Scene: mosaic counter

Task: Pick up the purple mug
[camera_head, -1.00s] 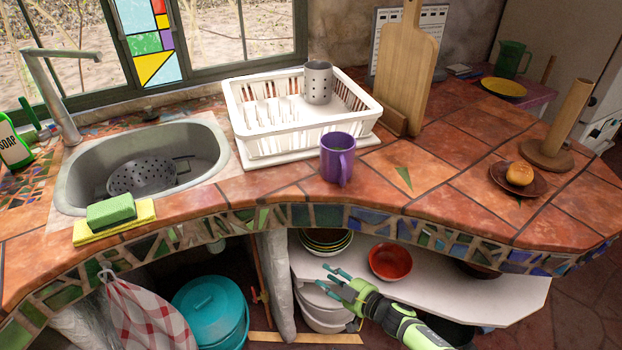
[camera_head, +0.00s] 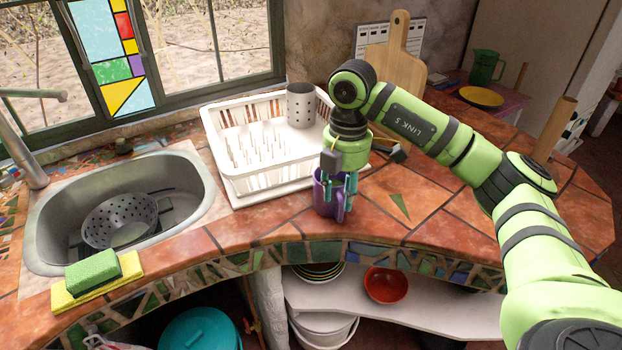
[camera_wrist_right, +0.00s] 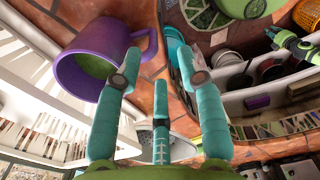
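The purple mug (camera_head: 321,198) stands upright on the tiled counter in front of the dish rack in the head view. My right gripper (camera_head: 341,196) points down at the mug's handle side, its teal fingers partly covering the mug. In the right wrist view the mug (camera_wrist_right: 84,62) is at upper left, its handle beside the left fingertip. The fingers (camera_wrist_right: 160,60) are spread apart with nothing clearly clamped between them; contact with the handle cannot be told. Another green gripper, apparently my left (camera_wrist_right: 290,42), shows small at the right of the wrist view, its opening unclear.
The white dish rack (camera_head: 245,180) with a grey perforated cup (camera_head: 300,105) stands behind the mug. A sink (camera_head: 195,215) with a colander (camera_head: 118,218) is at left. A cutting board (camera_head: 395,60) leans behind my right arm. The counter edge is just in front of the mug.

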